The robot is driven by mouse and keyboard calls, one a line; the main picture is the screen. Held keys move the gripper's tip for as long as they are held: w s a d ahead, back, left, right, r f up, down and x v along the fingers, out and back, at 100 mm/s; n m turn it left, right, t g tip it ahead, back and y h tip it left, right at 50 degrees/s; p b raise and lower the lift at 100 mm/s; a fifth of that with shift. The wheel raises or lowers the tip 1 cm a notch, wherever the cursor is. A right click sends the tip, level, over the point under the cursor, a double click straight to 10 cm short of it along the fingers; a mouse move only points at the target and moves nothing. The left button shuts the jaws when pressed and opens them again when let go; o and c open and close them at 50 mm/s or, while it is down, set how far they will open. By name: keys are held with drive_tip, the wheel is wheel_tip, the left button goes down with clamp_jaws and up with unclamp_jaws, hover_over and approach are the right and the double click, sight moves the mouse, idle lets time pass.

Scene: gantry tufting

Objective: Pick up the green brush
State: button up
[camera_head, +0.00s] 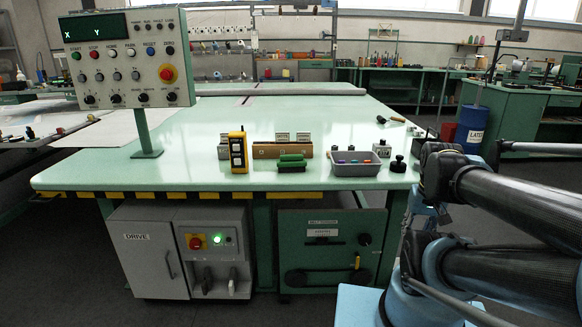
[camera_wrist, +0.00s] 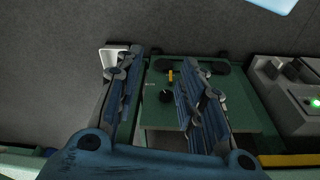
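The green brush (camera_head: 291,162) lies near the front edge of the pale green table (camera_head: 200,165) in the head view, in front of a wooden block. It has a green top and a darker underside. My gripper (camera_wrist: 160,66) shows in the wrist view with its two fingers spread apart and nothing between them. Behind the fingers is the green cabinet door (camera_wrist: 155,100) below the table, seen upside down. The brush does not show in the wrist view. My arm is at the right of the head view; the fingers cannot be made out there.
A yellow pendant (camera_head: 238,151) stands left of the brush. A wooden block (camera_head: 280,149) with labelled cards is behind it. A grey tray (camera_head: 355,168) with coloured pieces and a black knobbed item (camera_head: 398,164) are to the right. A control panel (camera_head: 127,60) rises at left.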

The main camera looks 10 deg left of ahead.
drive_tip(key=shift+o, duration=1.2)
drive_tip(key=shift+s+a+r+n, duration=0.1)
drive_tip(key=shift+a+r+n, duration=0.1)
drive_tip(key=shift+r, duration=0.35)
drive_tip(key=shift+a+r+n, duration=0.15)
drive_tip(key=shift+r+n, duration=0.05)
drive_tip(key=shift+r, duration=0.3)
drive_tip(key=w+a+r+n, duration=0.5)
drive_tip(key=w+r, duration=0.2)
drive_tip(key=r, duration=0.2)
wheel_tip(320, 180, up, 16)
drive_tip(key=n+g+y, duration=0.2)
drive_tip(key=n+g, duration=0.1)
drive_tip(key=n, duration=1.3)
hover_over(292, 155)
drive_tip(key=d, duration=0.2)
drive_tip(key=f, duration=0.8)
drive_tip(key=a+f, duration=0.1)
drive_tip(key=f, duration=0.2)
drive_tip(key=shift+a+f, duration=0.1)
drive_tip(key=shift+f, duration=0.3)
drive_tip(key=shift+w+a+f, duration=0.1)
drive_tip(key=shift+a+f, duration=0.15)
drive_tip(key=shift+f, duration=1.05)
drive_tip(key=shift+a+f, duration=0.2)
drive_tip(key=shift+f, duration=1.1)
drive_tip(key=shift+f, duration=0.25)
drive_tip(key=shift+c, duration=0.6)
